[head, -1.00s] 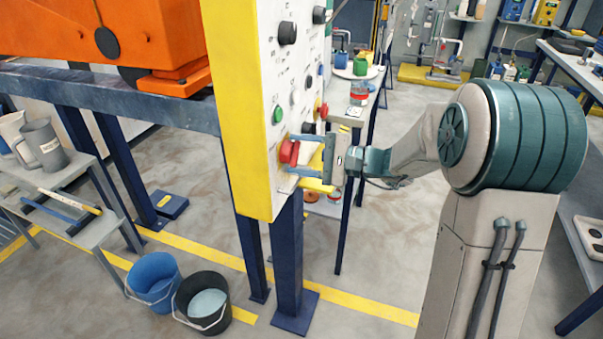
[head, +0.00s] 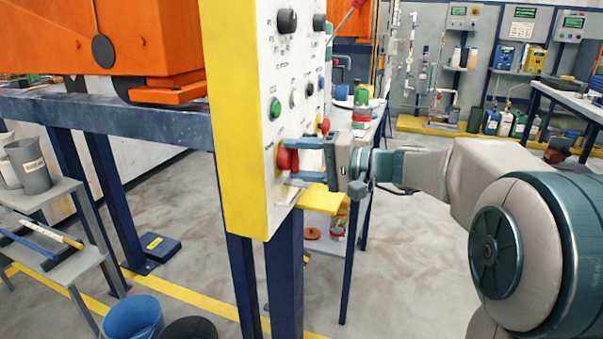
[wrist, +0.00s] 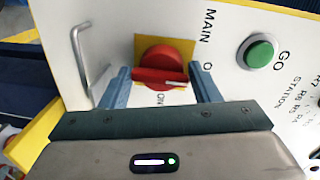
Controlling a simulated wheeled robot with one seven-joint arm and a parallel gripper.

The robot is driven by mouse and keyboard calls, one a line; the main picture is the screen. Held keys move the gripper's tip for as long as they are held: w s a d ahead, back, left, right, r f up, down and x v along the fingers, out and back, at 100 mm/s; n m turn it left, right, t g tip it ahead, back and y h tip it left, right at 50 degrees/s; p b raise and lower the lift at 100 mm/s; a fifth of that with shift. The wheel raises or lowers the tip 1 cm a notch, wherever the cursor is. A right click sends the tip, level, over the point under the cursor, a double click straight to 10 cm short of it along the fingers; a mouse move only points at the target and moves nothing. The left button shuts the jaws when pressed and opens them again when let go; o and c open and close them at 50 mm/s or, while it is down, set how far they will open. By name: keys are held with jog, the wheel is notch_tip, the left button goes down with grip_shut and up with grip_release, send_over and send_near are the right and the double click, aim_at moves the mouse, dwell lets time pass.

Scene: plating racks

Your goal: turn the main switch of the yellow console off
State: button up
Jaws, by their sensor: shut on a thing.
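The yellow-edged console (head: 238,130) stands upright at centre in the head view, with its white panel facing right. The red main switch (wrist: 160,65) is a round knob with a raised bar on a yellow plate, in the middle of the wrist view. A white mark on the bar lies at its right end, on the side of the printed O. My gripper (head: 291,162) is at the panel, shut on the switch, with one blue finger at each end of the bar. In the head view the red knob (head: 284,157) is partly hidden by the fingers.
A green GO button (wrist: 259,53) sits beside the switch. A metal handle (wrist: 89,62) sticks out on the other side. Black knobs (head: 287,21) are higher on the panel. Buckets (head: 133,318) stand on the floor at lower left.

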jog(key=shift+r, duration=0.3)
jog(key=o, duration=0.7)
jog(key=shift+o, duration=0.2)
jog(key=shift+f, duration=0.1)
jog(key=shift+d, duration=0.15)
jog(key=p+v, duration=0.1)
jog(key=v, duration=1.2)
jog(key=shift+d+p, duration=0.3)
jog(key=shift+p, duration=0.05)
jog(key=shift+s, duration=0.15)
